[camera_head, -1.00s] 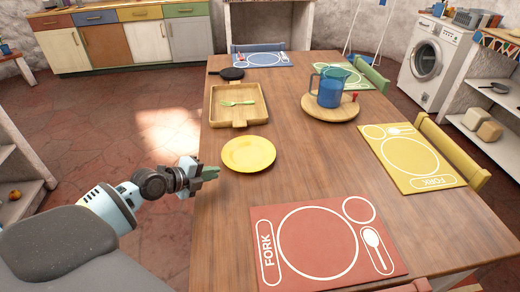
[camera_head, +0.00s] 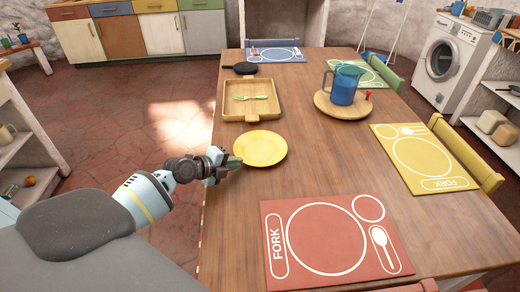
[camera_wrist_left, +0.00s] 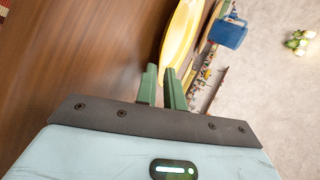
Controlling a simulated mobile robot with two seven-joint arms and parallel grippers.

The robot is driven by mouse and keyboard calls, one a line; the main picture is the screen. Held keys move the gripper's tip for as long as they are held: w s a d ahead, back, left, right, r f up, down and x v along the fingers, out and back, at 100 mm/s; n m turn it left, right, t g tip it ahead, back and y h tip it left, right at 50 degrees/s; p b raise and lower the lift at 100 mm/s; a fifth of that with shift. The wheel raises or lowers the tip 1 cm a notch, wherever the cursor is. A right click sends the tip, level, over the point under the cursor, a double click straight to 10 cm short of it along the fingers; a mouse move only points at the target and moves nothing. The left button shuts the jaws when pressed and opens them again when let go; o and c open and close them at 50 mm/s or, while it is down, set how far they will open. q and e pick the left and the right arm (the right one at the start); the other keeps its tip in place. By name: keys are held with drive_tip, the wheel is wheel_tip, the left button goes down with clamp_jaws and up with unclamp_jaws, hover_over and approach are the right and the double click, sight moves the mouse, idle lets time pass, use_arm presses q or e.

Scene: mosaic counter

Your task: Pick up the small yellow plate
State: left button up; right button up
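The small yellow plate (camera_head: 262,148) lies flat near the left edge of the wooden table. My left gripper (camera_head: 238,162) is at the plate's left rim, and its green fingertips overlap the rim in the head view. In the left wrist view the two green fingers (camera_wrist_left: 161,88) are parted by a narrow gap, with nothing clearly held. The plate (camera_wrist_left: 182,38) shows edge-on just beyond the fingertips, partly behind the right finger. I cannot tell whether the rim is between the fingers or touching them. My right gripper is not in view.
A wooden tray (camera_head: 231,110) with a green fork (camera_head: 250,97) lies behind the plate. A blue pitcher (camera_head: 342,87) stands on a round board (camera_head: 325,105) to the right. A red placemat (camera_head: 345,275) lies in front. The table's middle is clear.

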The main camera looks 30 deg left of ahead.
use_arm(q)
drive_tip(key=shift+x, duration=1.3)
clamp_jaws()
